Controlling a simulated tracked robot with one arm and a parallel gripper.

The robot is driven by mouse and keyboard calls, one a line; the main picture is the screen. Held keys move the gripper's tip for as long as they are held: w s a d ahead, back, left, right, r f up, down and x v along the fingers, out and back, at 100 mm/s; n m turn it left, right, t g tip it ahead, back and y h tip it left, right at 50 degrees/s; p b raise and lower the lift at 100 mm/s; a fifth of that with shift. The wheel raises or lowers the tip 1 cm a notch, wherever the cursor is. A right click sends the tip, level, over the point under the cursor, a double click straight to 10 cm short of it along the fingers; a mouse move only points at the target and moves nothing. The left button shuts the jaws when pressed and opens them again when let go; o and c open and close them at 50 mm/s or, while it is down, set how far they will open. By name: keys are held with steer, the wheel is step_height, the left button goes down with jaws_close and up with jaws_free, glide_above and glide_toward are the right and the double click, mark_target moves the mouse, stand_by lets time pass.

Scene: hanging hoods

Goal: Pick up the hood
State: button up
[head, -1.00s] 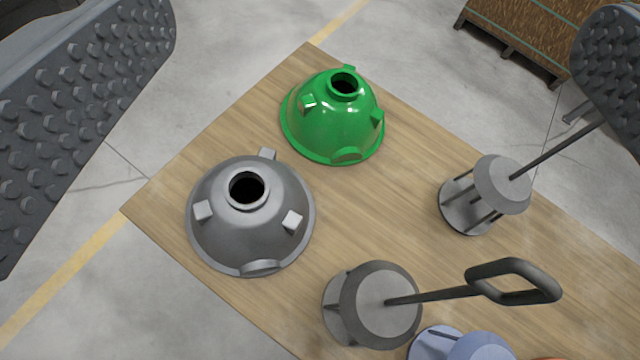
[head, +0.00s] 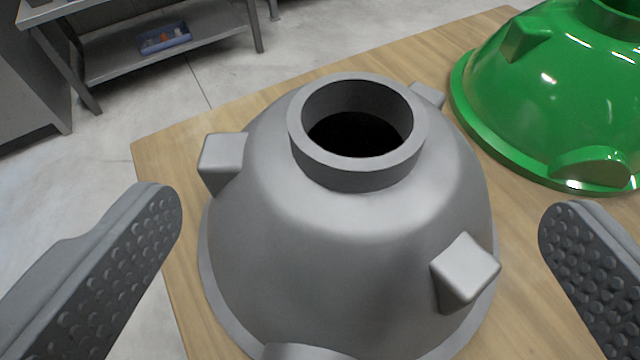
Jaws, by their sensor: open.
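A grey dome-shaped hood (head: 340,250) with an open collar on top and block-like lugs on its sides stands on the wooden table (head: 165,165). It fills the middle of the head view, and its lower front edge is partly cut off. My gripper (head: 360,225) is open, with one studded finger at the left of the grey hood and the other at the right. A visible gap lies between each finger and the hood in the picture. A green hood (head: 550,90) of similar shape stands behind and to the right, cut off by the frame edge.
The green hood stands close beyond the right finger. The table edge runs along the left side, with bare concrete floor (head: 300,40) past it. A grey metal shelf (head: 165,45) with a blue tray (head: 163,38) stands at the back left.

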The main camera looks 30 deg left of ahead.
mark_target(355, 100)
steer(key=b+x, duration=0.1)
steer(key=x, duration=1)
steer(key=c, duration=1.3)
steer(key=shift+s+f, duration=0.1)
steer(key=c, duration=0.7)
